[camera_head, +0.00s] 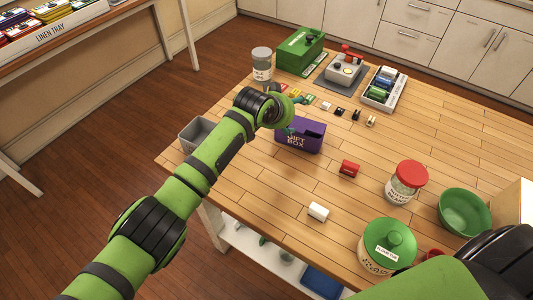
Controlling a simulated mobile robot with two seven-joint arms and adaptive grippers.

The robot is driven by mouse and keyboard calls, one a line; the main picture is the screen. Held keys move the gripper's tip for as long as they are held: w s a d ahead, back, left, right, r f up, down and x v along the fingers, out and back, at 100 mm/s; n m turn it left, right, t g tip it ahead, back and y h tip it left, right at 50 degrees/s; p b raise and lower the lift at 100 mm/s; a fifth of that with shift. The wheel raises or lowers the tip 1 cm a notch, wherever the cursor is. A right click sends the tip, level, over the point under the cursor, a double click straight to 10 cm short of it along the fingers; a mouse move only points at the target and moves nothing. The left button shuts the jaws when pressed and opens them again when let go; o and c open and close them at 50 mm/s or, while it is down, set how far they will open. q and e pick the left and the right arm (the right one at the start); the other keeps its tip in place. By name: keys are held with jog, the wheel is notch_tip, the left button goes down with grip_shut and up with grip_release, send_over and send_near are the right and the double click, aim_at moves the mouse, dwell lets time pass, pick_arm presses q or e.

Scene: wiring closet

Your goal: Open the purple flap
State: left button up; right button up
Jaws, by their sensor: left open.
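A purple box (307,143) lettered "GIFT BOX" stands on the wooden table, left of its middle. Its top looks darker at the right; I cannot tell the flap apart from the rest of the box or how far it stands open. My left arm reaches in from the lower left. My left gripper (297,114) is open at the box's upper left side, with teal fingertips, one beyond the box and one close to its left top edge. The wrist hides part of the box's left end. I cannot tell whether a finger touches it. My right gripper is out of view.
A green box (300,50), a grey tin (261,64), a device with a red lever (345,70) and a rack (385,90) stand behind. A red block (349,169), white block (318,211), jar (406,182), green pot (387,246) and bowl (465,212) stand right and nearer.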

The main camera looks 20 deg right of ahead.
pick_arm(q)
jog(key=p+v, duration=0.5)
jog(key=v, duration=0.1)
dwell(0.5)
